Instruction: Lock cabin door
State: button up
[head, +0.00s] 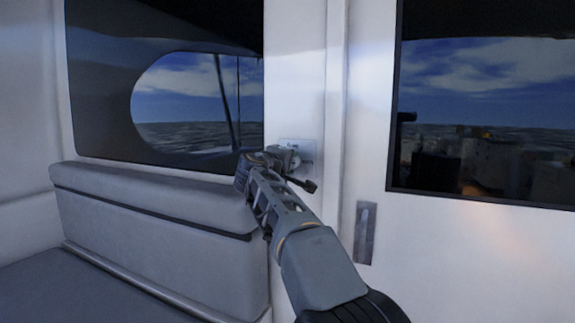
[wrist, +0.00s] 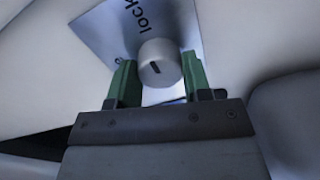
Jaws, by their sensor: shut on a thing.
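The white cabin door (head: 483,258) stands at the right in the head view, with a dark window in its upper part. Left of it, on the wall post, is a small metal lock plate (head: 305,146); in the wrist view the plate (wrist: 110,32) is tilted and bears the word "lock". A round silver lock knob (wrist: 160,55) with a short dark mark sits on the plate. My gripper (head: 284,157) is at the plate, and in the wrist view its green fingers (wrist: 160,74) are shut on the knob, one on each side. In the head view my gripper hides the knob.
A grey padded bench (head: 150,215) stands left of the post, below a dark-framed window (head: 190,100). A recessed metal pull (head: 366,232) is on the door's left edge, just right of my arm. The space in front of the door's right part is clear.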

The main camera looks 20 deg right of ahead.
jog(key=o, duration=0.9)
jog(key=shift+a, duration=0.1)
jog(key=b+v, duration=0.1)
jog(key=v, duration=1.2)
jog(key=shift+s+a, duration=0.25)
jog(key=shift+s, duration=0.05)
jog(key=shift+d, duration=0.1)
jog(key=s+f+m+g+y+p, duration=0.2)
jog(key=s+f+y+p, duration=0.2)
jog(key=s+f+p, duration=0.1)
jog(key=s+a+f+m+g+y+p, duration=0.1)
jog(key=s+f+m+g+y+p, duration=0.1)
jog(key=s+f+p, duration=0.4)
jog(key=s+a+f+m+g+y+p, duration=0.1)
jog(key=s+f+g+y+p, duration=0.3)
jog(key=s+p, duration=0.5)
jog(key=shift+a+f+m+y+p, duration=0.25)
jog(key=shift+f+m+y+p, duration=0.2)
jog(key=shift+f+y, duration=0.65)
